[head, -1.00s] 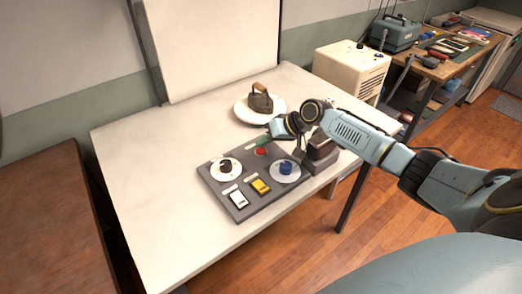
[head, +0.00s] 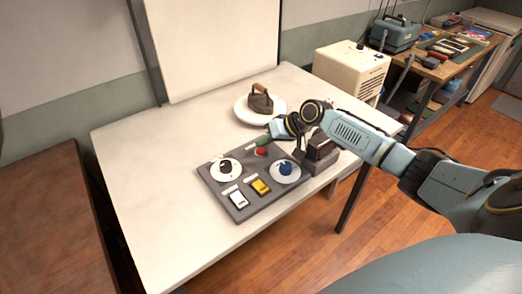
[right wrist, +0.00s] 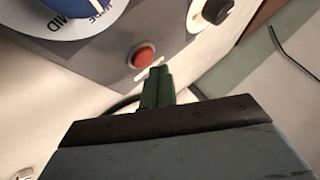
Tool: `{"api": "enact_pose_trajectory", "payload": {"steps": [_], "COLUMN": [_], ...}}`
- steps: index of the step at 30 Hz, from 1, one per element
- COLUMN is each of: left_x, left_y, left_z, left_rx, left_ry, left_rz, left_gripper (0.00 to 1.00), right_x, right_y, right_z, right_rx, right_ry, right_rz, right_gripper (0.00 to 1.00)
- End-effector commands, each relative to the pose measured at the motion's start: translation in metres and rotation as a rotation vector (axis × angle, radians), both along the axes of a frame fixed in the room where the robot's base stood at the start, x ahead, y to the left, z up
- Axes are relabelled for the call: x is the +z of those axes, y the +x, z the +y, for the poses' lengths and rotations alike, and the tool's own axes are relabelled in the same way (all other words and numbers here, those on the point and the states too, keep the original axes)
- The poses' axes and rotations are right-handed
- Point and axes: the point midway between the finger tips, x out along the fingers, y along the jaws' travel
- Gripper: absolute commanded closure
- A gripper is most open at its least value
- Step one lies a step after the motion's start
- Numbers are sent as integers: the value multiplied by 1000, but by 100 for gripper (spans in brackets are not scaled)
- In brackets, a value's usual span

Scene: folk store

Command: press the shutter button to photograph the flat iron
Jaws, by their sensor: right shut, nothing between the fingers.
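The flat iron (head: 260,101), dark with a brown handle, stands on a round white plate (head: 243,116) at the back of the table. A grey control panel (head: 238,213) lies in front of it. Its red round button (head: 261,152) sits near the panel's back edge, and shows clearly in the right wrist view (right wrist: 141,57). My right gripper (head: 265,142) is shut and empty, its green fingertips close to the red button. In the right wrist view the fingertips (right wrist: 158,75) appear just beside the button, not covering it; contact cannot be told. My left gripper is not in view.
The panel also has a black knob (head: 225,168), a blue knob (head: 286,168), a white switch (head: 238,199) and a yellow switch (head: 260,186). A dark box-like device (head: 320,153) stands at the panel's right, under my right arm. A white backdrop (head: 215,45) rises behind. The table's left side is clear.

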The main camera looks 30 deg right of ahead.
Motion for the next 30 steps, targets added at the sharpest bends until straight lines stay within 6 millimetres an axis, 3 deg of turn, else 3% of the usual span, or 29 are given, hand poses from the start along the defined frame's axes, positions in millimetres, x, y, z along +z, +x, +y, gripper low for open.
{"api": "enact_pose_trajectory", "payload": {"steps": [30], "left_x": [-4], "left_y": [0], "left_z": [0], "left_rx": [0], "left_ry": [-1], "left_rz": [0], "left_gripper": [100], "right_x": [-9], "right_y": [0], "right_z": [0], "right_rx": [-1], "right_ry": [-1], "right_rz": [0], "right_gripper": [100]}}
